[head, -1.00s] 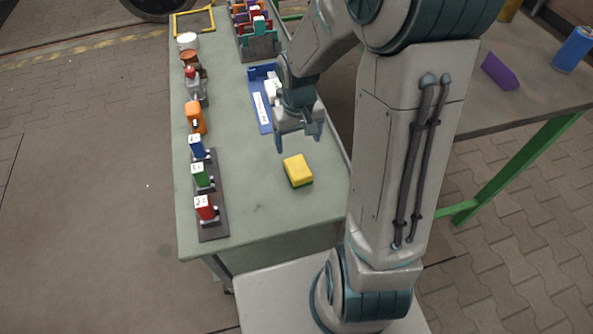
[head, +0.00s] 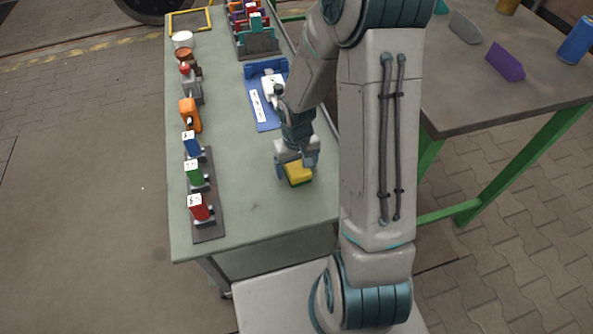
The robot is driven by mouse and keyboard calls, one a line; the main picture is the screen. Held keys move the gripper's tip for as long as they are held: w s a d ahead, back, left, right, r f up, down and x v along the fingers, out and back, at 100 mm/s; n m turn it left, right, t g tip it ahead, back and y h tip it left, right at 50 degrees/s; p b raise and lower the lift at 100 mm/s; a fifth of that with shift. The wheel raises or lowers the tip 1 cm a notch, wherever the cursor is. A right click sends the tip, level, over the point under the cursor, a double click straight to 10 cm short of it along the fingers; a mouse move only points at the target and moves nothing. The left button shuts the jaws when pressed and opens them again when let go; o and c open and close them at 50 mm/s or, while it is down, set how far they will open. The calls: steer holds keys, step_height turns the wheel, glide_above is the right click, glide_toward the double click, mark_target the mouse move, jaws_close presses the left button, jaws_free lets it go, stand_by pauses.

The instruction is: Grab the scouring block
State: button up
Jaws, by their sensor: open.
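The scouring block (head: 299,175) is a small block with a yellow top and a dark green underside. It lies on the green bench top (head: 250,215) near its right edge. My gripper (head: 296,171) is at the block, its fingers pointing down on either side of it. The fingers look open, one at the block's left and one at its right. The gripper covers the block's far part, and I cannot tell whether the fingers touch it.
A blue tray (head: 265,117) lies just beyond the gripper. A dark rack (head: 209,229) with red, green and blue tagged pieces stands at the left. An orange item (head: 190,113) stands behind it. A second table (head: 455,110) at right holds a purple block (head: 505,62).

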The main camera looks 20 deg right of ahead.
steer(key=shift+f, duration=0.45)
steer(key=shift+r, duration=0.1)
steer(key=c, duration=1.1)
steer(key=shift+o, duration=0.2)
